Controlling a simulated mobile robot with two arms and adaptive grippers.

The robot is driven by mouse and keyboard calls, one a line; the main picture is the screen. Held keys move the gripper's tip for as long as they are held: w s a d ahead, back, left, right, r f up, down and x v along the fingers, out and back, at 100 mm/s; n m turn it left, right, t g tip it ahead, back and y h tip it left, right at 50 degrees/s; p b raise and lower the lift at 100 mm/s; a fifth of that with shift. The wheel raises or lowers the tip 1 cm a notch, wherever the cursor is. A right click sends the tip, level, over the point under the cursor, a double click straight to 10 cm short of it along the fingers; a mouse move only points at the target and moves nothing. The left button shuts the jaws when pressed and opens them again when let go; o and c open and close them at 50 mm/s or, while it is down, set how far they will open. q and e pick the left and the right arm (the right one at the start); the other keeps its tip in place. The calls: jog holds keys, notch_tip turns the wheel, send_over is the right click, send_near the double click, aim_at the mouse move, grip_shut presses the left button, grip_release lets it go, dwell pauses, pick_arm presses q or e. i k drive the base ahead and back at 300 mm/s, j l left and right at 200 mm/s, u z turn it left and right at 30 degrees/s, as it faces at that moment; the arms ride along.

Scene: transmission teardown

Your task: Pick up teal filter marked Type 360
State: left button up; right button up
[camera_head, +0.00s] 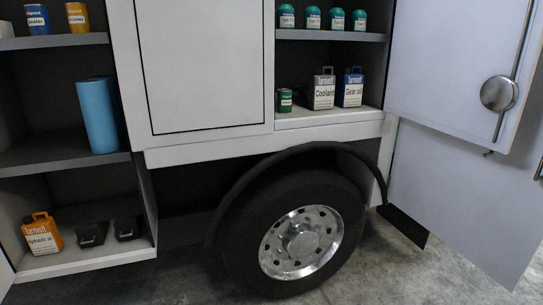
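Several teal filters stand in a row on the upper right shelf of the truck body. They are the leftmost filter (287,16), the second (312,18), the third (337,19) and the rightmost (360,20). Each has a teal top and a dark label with small lettering. The type numbers are too small to read, so I cannot tell which one is Type 360. Neither of my grippers is in view.
Below the filters stand a green can (285,100), a Coolant can (324,90) and a Gear oil can (350,88). An open cabinet door (440,60) stands at right. A wheel (300,240) sits below the shelves. Left shelves hold blue cylinders (98,115) and a Hydraulic oil can (42,235).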

aim_at(311, 16)
jog(key=i+l, duration=0.1)
jog(key=l, duration=0.35)
jog(key=i+l, duration=0.1)
jog(key=l, duration=0.4)
jog(key=i+l, duration=0.1)
jog(key=l, duration=0.35)
jog(key=i+l, duration=0.1)
jog(key=l, duration=0.35)
